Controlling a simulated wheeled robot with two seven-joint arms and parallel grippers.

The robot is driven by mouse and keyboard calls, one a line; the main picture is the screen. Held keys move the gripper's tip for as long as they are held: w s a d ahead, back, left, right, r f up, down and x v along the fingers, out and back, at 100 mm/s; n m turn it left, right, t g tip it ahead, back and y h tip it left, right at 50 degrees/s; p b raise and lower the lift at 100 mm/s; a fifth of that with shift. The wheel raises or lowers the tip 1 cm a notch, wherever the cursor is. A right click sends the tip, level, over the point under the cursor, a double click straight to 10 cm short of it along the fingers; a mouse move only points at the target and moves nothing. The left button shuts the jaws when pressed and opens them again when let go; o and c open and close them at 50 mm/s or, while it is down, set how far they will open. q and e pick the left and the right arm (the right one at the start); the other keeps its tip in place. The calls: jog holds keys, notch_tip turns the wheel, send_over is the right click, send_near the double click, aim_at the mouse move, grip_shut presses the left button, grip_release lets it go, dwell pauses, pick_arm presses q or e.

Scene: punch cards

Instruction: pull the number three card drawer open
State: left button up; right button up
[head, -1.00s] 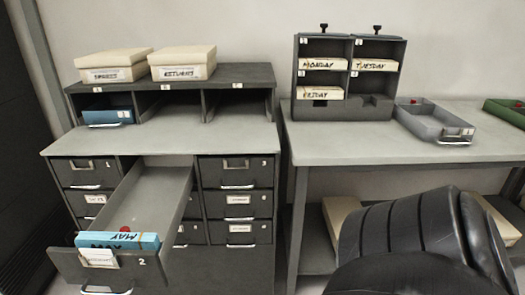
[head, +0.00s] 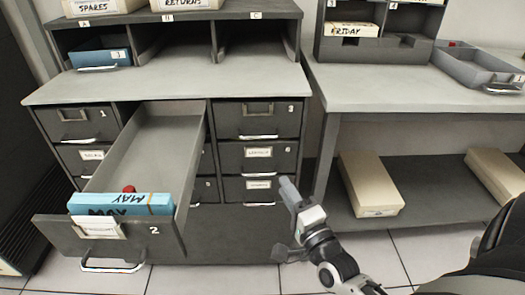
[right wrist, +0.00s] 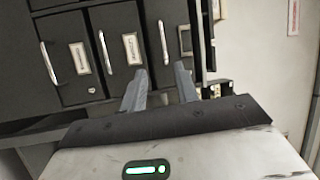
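The number three drawer (head: 235,117) is the top right drawer of the grey cabinet and is shut. Its bar handle (head: 259,137) runs along its lower front, under a label holder. In the right wrist view the drawer appears turned sideways, with its handle (right wrist: 163,43) beyond my fingers. My right gripper (head: 289,194) is in front of the cabinet's right edge, below and to the right of that handle. In the right wrist view its two fingers (right wrist: 160,78) are apart with nothing between them. My left gripper is not in view.
Drawer two (head: 165,235) stands pulled out on the left, holding blue MAY cards (head: 150,204). Shut drawers lie below number three. A grey table (head: 420,95) stands to the right, with a box (head: 370,185) on its lower shelf. A dark chair (head: 490,255) is at the right edge.

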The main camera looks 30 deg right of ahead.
jog(key=shift+m, duration=0.4)
jog(key=x, duration=1.6)
jog(key=shift+d+r, duration=0.35)
jog(key=shift+d, duration=0.05)
grip_shut()
